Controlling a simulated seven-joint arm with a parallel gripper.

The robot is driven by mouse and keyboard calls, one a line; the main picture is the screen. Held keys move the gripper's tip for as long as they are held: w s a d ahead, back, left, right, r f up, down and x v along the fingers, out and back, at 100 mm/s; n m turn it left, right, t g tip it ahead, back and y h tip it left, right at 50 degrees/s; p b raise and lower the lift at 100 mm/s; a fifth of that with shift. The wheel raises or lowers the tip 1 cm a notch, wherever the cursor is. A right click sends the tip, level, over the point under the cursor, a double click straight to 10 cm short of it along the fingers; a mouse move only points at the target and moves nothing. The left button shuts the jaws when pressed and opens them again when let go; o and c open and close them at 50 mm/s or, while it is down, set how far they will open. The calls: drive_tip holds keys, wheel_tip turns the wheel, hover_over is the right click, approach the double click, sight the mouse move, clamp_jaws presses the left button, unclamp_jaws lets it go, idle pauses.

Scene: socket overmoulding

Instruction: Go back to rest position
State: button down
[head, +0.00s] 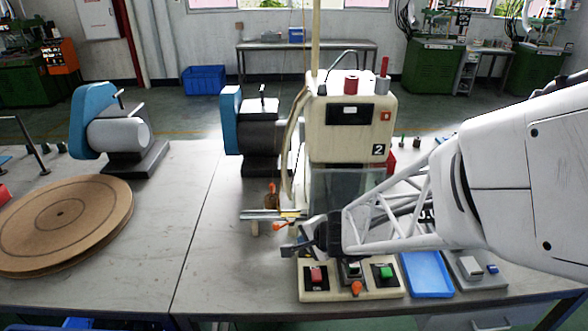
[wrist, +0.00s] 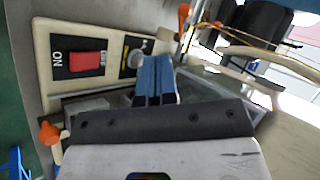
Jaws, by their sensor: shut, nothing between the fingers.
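My gripper (head: 290,250) is in front of the cream moulding machine (head: 352,118) marked 2, low over the table. Its fingers are at the machine's front left, just above the control panel (head: 318,293). In the wrist view the two blue fingers (wrist: 153,78) are pressed together with nothing between them. The panel's red button (wrist: 87,64) shows to their left in that view. My white arm comes in from the right and hides part of the machine's lower front. Whether the fingertips touch the machine cannot be told.
A blue tray (head: 427,274) lies right of the panel, under my arm. Orange knobs (head: 356,288) stick out near the panel. A metal bar (head: 262,214) is left of the gripper. A round wooden board (head: 62,222) lies far left.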

drive_tip(key=shift+r, duration=0.1)
idle(0.3)
drive_tip(key=s+d+r+n+g, duration=0.25)
drive_tip(key=s+r+n, duration=0.35)
drive_tip(key=s+r, duration=0.45)
drive_tip(key=s+d+r+n+g+h, duration=0.2)
drive_tip(key=s+d+r+n+h, duration=0.2)
drive_tip(key=s+d, duration=0.7)
wheel_tip(320, 180, up, 4)
drive_tip(key=shift+s+h, duration=0.55)
drive_tip(key=shift+h, duration=0.45)
